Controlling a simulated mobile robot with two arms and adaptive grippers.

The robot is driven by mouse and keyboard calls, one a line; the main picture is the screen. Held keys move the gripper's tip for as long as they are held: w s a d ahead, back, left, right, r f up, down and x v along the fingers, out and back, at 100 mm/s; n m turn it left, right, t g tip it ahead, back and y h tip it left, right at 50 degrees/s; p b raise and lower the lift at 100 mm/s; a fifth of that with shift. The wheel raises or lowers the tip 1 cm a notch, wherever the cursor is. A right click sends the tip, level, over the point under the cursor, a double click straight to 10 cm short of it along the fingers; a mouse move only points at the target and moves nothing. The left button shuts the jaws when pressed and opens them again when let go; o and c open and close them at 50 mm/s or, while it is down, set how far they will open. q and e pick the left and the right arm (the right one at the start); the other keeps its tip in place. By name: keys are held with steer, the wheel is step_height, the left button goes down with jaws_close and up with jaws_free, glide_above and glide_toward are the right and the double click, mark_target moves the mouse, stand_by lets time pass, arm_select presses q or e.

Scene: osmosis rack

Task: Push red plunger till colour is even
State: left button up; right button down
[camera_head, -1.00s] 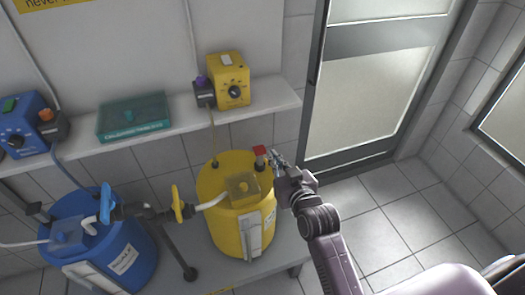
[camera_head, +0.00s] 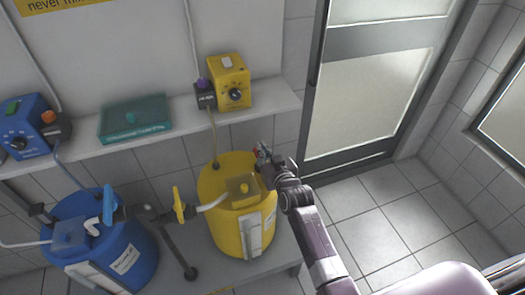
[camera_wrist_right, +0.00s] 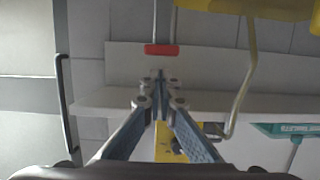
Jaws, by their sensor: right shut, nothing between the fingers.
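The red plunger (camera_wrist_right: 161,49) shows in the right wrist view as a small red bar on thin pale stems, just beyond my fingertips. My right gripper is over the tank's right rear edge. In the right wrist view its fingers (camera_wrist_right: 158,76) are together with nothing between them. A small gap seems to show between the tips and the red bar; contact cannot be told. My left gripper is not in view.
A blue tank (camera_head: 140,248) stands left on the bench, with valves and pipes between the tanks. The shelf (camera_head: 180,112) above holds a yellow pump box (camera_head: 232,78), a teal case (camera_head: 135,118) and a blue pump box (camera_head: 25,125). The floor right is clear.

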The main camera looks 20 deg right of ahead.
steer(key=shift+f, duration=0.7)
step_height(320, 180, down, 5)
steer(key=b, duration=0.3)
steer(key=shift+s+f, duration=0.1)
steer(key=shift+f, duration=0.1)
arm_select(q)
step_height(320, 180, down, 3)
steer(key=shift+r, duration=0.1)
arm_select(e)
steer(key=shift+r+p, duration=0.55)
steer(key=shift+r, duration=0.05)
arm_select(q)
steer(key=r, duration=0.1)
steer(key=p, duration=0.1)
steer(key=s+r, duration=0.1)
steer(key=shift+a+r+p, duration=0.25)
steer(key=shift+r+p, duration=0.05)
arm_select(e)
steer(key=s+r, duration=0.5)
steer(key=s, duration=0.4)
steer(key=shift+s+d+r, duration=0.2)
steer(key=shift+s+r, duration=0.1)
steer(key=shift+r, duration=0.05)
